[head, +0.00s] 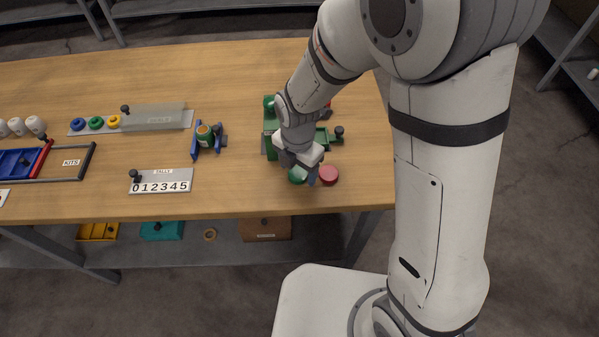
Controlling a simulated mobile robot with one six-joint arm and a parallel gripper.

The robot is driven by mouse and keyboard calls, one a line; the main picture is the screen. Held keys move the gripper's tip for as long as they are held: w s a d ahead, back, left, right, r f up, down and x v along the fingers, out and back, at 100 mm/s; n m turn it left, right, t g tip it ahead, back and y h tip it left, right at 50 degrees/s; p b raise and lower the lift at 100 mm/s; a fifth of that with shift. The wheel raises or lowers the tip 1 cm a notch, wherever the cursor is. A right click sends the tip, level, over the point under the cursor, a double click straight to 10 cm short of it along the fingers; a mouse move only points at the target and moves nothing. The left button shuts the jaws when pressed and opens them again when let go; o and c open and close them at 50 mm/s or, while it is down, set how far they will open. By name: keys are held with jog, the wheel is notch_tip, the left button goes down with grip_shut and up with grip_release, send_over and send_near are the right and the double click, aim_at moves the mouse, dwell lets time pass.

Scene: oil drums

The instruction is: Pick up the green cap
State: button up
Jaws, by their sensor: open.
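The green cap (297,175) lies on the wooden table near its front edge, partly hidden by my gripper. My gripper (304,177) points down right over the green cap, with its fingers open at or around it. Whether the fingers touch the cap cannot be told from this view. A red cap (329,175) lies on the table just right of the green cap, close to my gripper.
A green fixture (270,125) with a dark knob stands behind my gripper, partly hidden by my arm. A small green drum (205,136) sits in a blue holder to the left. A tally counter (161,181) lies near the front edge. Bare table lies between the counter and my gripper.

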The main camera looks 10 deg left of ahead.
jog(key=shift+f, duration=0.15)
jog(key=c, duration=1.1)
jog(key=shift+o, duration=0.2)
